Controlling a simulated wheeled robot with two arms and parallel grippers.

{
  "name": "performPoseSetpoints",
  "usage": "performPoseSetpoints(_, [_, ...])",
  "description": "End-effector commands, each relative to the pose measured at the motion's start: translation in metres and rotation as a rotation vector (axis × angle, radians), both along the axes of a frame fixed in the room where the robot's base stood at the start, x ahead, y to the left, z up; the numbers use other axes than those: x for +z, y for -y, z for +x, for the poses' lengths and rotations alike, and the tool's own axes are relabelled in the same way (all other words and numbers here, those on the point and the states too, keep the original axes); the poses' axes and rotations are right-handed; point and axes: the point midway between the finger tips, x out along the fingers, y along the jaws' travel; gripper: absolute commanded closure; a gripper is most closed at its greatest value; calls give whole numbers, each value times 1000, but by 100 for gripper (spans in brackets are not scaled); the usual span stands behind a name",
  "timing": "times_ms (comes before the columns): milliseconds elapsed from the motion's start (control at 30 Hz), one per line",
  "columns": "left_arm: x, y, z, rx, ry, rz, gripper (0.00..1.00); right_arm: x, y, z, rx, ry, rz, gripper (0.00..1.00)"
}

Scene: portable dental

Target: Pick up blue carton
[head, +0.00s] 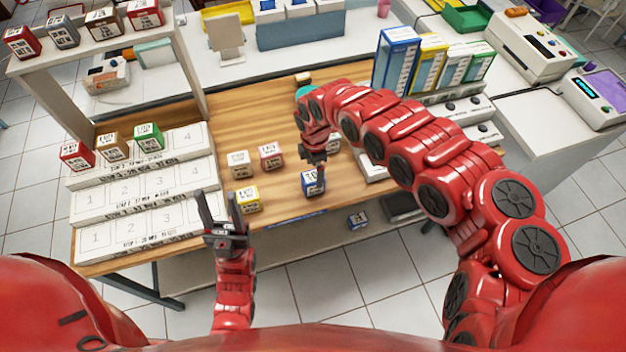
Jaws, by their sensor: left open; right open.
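A small blue carton (311,186) with a white printed top sits near the front edge of the wooden table. My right gripper (318,175) reaches down over it, its fingertips at or just above the carton. I cannot tell whether they touch it. My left gripper (219,208) is open and empty at the table's front edge, fingers pointing away from me, left of the yellow carton (246,199).
White (239,164) and pink (271,156) cartons stand behind the yellow one. A numbered stepped rack (143,194) fills the table's left side, with red, brown and green cartons on top. Tall blue, yellow and green boxes stand at back right. Bare wood (245,118) lies in the middle.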

Motion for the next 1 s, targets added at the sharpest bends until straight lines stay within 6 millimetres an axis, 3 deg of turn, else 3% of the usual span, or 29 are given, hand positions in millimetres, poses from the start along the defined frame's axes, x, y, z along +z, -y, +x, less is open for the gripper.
performPoseSetpoints(333, [10,0,0,0,0,0,50,-23,-3,-1,1,1,3,7])
performPoseSetpoints(700, [22,0,0,0,0,0,50,-63,-6,-3,0,1,4,7])
performPoseSetpoints(1000, [22,0,0,0,0,0,50,-68,-4,-2,-1,2,1,7])
